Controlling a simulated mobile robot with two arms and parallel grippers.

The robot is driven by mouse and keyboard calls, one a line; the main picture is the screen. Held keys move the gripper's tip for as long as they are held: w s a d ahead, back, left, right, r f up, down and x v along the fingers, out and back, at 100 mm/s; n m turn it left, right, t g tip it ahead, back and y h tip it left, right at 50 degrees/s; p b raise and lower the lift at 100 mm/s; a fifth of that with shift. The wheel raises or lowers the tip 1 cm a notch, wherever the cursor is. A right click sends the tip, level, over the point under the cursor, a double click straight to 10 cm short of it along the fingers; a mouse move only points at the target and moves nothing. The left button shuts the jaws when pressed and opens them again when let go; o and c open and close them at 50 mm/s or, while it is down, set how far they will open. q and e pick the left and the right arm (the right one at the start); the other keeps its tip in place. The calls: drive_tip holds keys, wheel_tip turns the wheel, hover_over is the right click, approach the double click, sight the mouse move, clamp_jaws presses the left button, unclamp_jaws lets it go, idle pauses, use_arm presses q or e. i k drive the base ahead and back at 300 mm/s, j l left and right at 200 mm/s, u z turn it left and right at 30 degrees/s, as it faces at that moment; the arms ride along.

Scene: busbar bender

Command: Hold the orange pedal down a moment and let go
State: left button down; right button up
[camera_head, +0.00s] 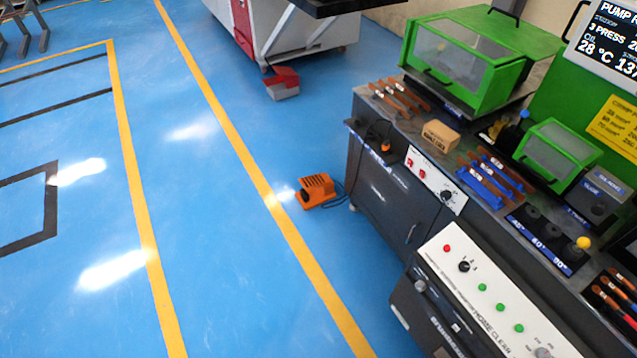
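The orange pedal (316,190) sits on the blue floor, just left of the dark machine cabinet. It has a ribbed orange top, and a dark cable runs from it toward the cabinet. Nothing touches it. Neither of my grippers shows in the head view.
The dark cabinet (385,205) with control panels and green-framed guards (458,62) fills the right side. A red and grey pedal-like box (283,83) lies on the floor near a grey machine at the top. Blue floor (215,230) with yellow lines is clear left of the orange pedal.

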sight(317, 180)
drive_tip(key=i+j+z, duration=0.2)
drive_tip(key=z, duration=0.3)
drive_tip(key=i+j+z, duration=0.2)
drive_tip(key=z, duration=0.3)
drive_tip(key=i+j+z, duration=0.15)
drive_tip(key=j+z, duration=0.35)
drive_tip(key=i+j+z, duration=0.1)
drive_tip(key=j, duration=0.55)
drive_tip(key=i+j+z, duration=0.1)
drive_tip(key=j, duration=0.5)
drive_tip(key=i+j, duration=0.2)
drive_tip(key=j, duration=0.45)
drive_tip(key=i+j+z, duration=0.15)
drive_tip(key=j, duration=0.5)
